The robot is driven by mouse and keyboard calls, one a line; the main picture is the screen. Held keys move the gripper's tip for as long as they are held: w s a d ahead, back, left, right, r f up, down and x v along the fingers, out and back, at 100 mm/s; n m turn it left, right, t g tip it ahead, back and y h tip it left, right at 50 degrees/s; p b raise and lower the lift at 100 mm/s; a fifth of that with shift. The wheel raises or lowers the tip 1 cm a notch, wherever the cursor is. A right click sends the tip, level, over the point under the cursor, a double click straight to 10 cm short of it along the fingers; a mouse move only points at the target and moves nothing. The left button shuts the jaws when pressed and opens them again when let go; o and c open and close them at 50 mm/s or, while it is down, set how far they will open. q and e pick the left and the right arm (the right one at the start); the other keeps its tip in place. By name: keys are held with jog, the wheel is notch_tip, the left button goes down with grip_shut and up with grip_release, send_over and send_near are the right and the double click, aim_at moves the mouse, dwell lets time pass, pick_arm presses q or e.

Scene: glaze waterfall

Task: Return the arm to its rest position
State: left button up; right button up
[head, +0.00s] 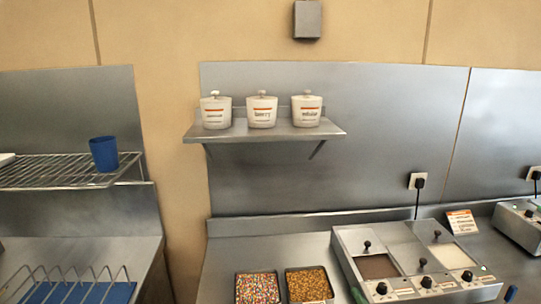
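Neither of my arms can be made out in the head view, and no gripper shows. Whether the grippers are open or shut is hidden from me.
Three lidded white pots, one of them a middle pot (262,112), stand on a wall shelf (330,133). A blue cup (104,154) stands on a wire rack (50,174). Below are two sprinkle trays (308,286), a warmer (348,255), a sign (462,222) and a wire holder (75,285).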

jog(key=s+d+f+m+g, duration=0.2)
jog(key=s+f+m+g, duration=0.5)
jog(key=s, duration=0.7)
jog(key=s+d+f+m+g, duration=0.15)
jog(key=s+f+g, duration=0.6)
jog(key=s, duration=0.75)
notch_tip(320, 180, down, 35)
jog(key=s+b, duration=0.2)
jog(key=b, duration=0.4)
jog(key=s+d+f+b, duration=0.2)
jog(key=s+f+b, duration=0.2)
jog(key=s+f, duration=1.1)
notch_tip(320, 180, down, 3)
jog(key=shift+s+d+f+h, duration=0.2)
jog(key=shift+s+d+h, duration=0.05)
jog(key=shift+s+h, duration=0.15)
jog(key=shift+g, duration=0.25)
